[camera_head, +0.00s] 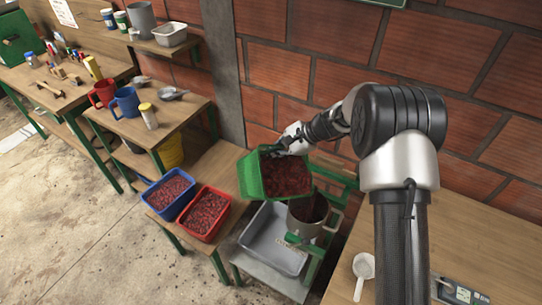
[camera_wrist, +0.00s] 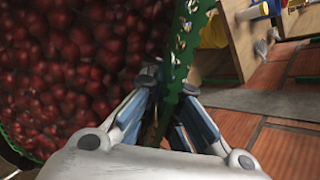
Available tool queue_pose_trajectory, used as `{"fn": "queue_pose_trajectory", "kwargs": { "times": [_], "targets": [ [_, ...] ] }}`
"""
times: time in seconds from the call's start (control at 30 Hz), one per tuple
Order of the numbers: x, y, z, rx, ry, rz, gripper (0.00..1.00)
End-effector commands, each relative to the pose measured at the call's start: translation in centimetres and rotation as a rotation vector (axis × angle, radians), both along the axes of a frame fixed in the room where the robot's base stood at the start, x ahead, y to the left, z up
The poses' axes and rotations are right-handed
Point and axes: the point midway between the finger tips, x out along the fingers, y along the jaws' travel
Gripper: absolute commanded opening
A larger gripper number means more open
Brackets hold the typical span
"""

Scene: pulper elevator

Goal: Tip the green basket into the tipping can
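The green basket (camera_head: 252,178) is full of dark red cherries (camera_head: 285,177) and hangs in the air, tilted toward the right. My gripper (camera_head: 287,145) is shut on the basket's upper rim. In the wrist view the fingertips (camera_wrist: 150,82) pinch the green rim (camera_wrist: 188,50), with the cherries (camera_wrist: 75,70) to the left. The grey can (camera_head: 312,213), likely the tipping can, stands just below and right of the basket, in a green frame. I see no cherries falling. Part of the can's inside is dark.
A grey tray (camera_head: 262,241) lies below the can. A blue basket (camera_head: 168,208) and a red basket (camera_head: 207,230), both with cherries, stand on a low wooden bench to the left. A white scoop (camera_head: 363,267) lies on the right table (camera_head: 470,245). The brick wall is close behind.

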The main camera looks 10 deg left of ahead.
Motion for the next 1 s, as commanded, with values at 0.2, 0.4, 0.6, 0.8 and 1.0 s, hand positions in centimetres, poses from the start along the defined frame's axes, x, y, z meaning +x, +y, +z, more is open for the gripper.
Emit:
{"fn": "queue_pose_trajectory", "kwargs": {
  "times": [0.2,0.4,0.6,0.8,1.0],
  "targets": [
    [0.04,-0.32,0.42,0.045,-0.014,-0.003,0.00],
    [-0.02,-0.66,0.69,0.080,-0.024,-0.002,0.00],
    [-0.14,-0.86,0.88,0.105,-0.029,-0.002,0.00],
    [-0.15,-0.97,1.03,0.116,-0.033,-0.003,0.00],
    [-0.16,-0.98,1.07,0.117,-0.034,-0.002,0.00]
  ]
}}
